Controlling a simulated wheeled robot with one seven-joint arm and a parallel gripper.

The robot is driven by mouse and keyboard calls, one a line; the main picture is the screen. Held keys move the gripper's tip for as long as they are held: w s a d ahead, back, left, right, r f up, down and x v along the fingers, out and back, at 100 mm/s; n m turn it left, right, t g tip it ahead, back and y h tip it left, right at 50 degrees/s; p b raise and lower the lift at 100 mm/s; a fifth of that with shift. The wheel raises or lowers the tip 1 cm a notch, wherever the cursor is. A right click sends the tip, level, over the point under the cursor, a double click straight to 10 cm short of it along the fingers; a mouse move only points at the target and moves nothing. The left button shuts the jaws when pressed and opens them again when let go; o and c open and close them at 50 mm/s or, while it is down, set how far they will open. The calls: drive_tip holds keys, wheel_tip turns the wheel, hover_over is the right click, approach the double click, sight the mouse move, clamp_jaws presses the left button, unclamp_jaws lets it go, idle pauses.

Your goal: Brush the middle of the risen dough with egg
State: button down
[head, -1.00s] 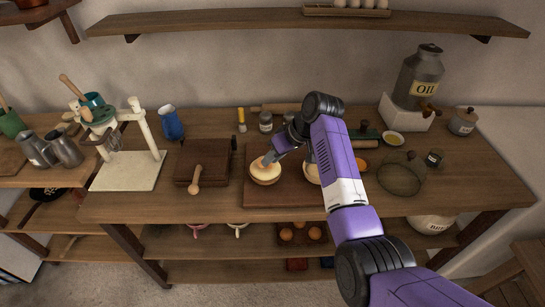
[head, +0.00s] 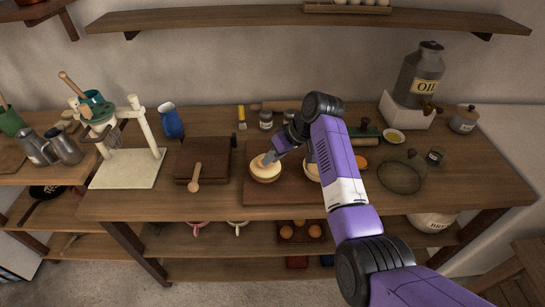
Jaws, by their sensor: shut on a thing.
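A round, pale dough (head: 265,173) in a light brown bowl or crust sits on the left part of a dark board (head: 262,199). A second pale dough (head: 312,171) stands to its right, partly hidden by my arm. My gripper (head: 269,160) reaches down to the top of the left dough. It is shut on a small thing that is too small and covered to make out. I cannot tell whether that thing touches the dough. A brush with a yellow handle (head: 242,117) stands behind the board. An orange, round thing (head: 360,163) shows right of my arm.
A dark wooden box (head: 202,163) with a wooden spoon (head: 195,177) lies left of the board. Small jars (head: 266,119) stand behind. A shelf (head: 250,24) hangs above.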

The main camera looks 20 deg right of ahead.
drive_tip(key=shift+f, duration=0.2)
drive_tip(key=shift+w+f+b, duration=0.1)
drive_tip(key=shift+w+b, duration=0.2)
drive_tip(key=shift+b, duration=0.1)
drive_tip(key=shift+w+d+b, duration=0.25)
drive_tip(key=shift+w+b, duration=0.35)
drive_tip(key=shift+w, duration=0.05)
drive_tip(key=shift+w+d+b, duration=0.2)
drive_tip(key=shift+w+b, duration=0.35)
drive_tip(key=shift+w, duration=0.1)
drive_tip(key=shift+r, duration=0.2)
drive_tip(key=shift+s+a+r+p, duration=0.2)
drive_tip(key=shift+s+p, duration=0.45)
drive_tip(key=shift+p, duration=0.6)
drive_tip(key=shift+s+a+f+p, duration=0.15)
drive_tip(key=shift+s+a+p, duration=0.1)
drive_tip(key=shift+s+p, duration=0.6)
drive_tip(key=shift+s+f+p, duration=0.1)
drive_tip(key=shift+f+p, duration=0.05)
drive_tip(key=shift+p, duration=0.15)
